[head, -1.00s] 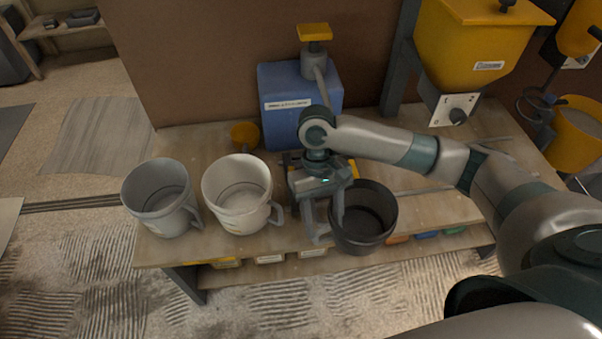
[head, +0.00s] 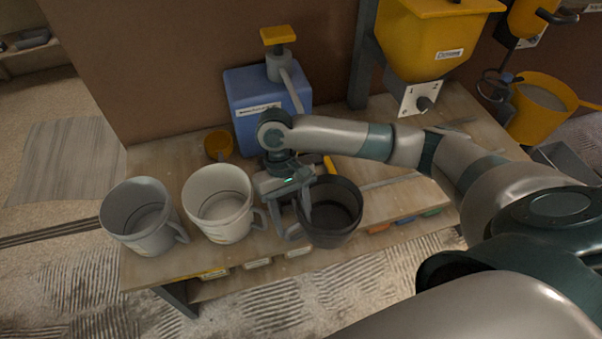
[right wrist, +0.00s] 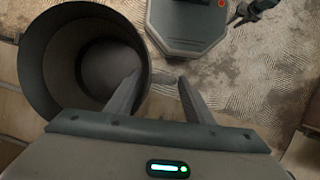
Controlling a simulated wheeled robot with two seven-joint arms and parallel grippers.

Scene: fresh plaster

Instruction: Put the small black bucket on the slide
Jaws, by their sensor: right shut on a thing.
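The small black bucket (head: 345,222) is at the front edge of the bench, right of a white bucket. My right gripper (head: 298,222) is shut on its left rim in the head view. In the right wrist view the bucket (right wrist: 50,55) fills the upper left, and the right gripper's fingers (right wrist: 158,92) straddle its wall, one inside the mouth. I cannot tell whether its base touches the bench. A thin grey strip (head: 392,181) on the bench to the right may be the slide; it is partly hidden by the arm. My left gripper is not in view.
A white bucket (head: 218,204) and a grey bucket (head: 140,216) stand at the left of the bench (head: 150,270). A yellow bucket (head: 535,120) stands right.

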